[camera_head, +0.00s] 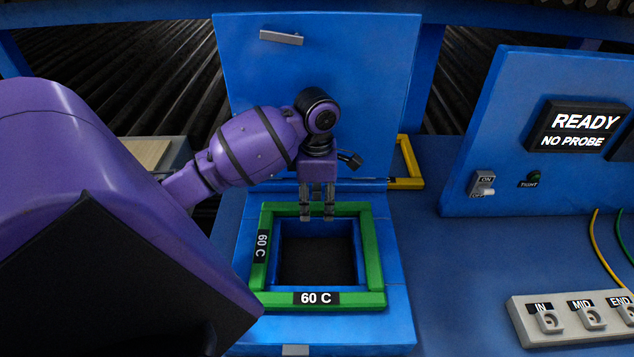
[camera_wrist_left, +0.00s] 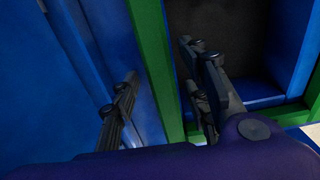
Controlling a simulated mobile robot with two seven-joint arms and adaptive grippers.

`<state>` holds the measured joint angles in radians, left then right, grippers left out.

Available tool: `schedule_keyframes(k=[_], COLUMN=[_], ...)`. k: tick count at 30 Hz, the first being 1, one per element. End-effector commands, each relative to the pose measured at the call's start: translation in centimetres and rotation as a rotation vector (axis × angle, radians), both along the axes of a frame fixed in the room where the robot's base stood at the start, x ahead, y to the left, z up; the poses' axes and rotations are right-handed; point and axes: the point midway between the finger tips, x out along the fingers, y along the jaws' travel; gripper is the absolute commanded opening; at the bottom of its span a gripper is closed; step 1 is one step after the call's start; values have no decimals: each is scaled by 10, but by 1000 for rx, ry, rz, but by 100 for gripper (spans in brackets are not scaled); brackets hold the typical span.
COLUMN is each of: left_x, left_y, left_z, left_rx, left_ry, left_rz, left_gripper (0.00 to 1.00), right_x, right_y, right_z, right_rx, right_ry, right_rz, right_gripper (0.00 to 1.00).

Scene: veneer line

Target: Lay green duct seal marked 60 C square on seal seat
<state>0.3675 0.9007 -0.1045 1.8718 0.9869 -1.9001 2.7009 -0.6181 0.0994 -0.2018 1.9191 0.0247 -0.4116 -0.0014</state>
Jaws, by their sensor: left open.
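The green duct seal (camera_head: 371,250) is a square frame with "60 C" labels on its left and near bars. It lies around the dark square opening of the blue seal seat (camera_head: 392,325) and looks roughly square to it. I cannot tell whether it is fully seated. My left gripper (camera_head: 317,215) is open and points down at the seal's far bar. In the left wrist view its fingers (camera_wrist_left: 160,62) are on either side of the green bar (camera_wrist_left: 150,55), apart from each other. My right gripper is not in view.
A blue lid (camera_head: 320,85) with a handle stands upright behind the seat. A yellow frame (camera_head: 408,165) lies behind to the right. A blue panel reads "READY NO PROBE" (camera_head: 580,130). A socket block (camera_head: 575,318) with yellow and green wires is at the right.

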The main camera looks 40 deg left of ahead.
Motion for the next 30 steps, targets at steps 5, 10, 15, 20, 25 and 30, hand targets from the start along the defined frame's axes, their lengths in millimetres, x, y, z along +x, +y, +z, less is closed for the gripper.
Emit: schedule_keyframes(k=[5,10,15,20,25,30], left_x=[1,2,2,1,1,1], left_y=[0,0,2,1,1,1], left_z=[12,46,83,107,119,120], left_rx=[1,2,7,4,1,0], left_ry=[-2,-7,-5,-3,0,0], left_rz=[0,-2,-1,-1,-1,-1], left_gripper=[42,42,42,42,42,42], right_x=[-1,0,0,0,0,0], right_y=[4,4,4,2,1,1], right_z=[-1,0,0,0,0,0], right_rx=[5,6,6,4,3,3], right_ry=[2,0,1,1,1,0], right_rz=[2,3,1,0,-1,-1], right_gripper=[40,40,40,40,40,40])
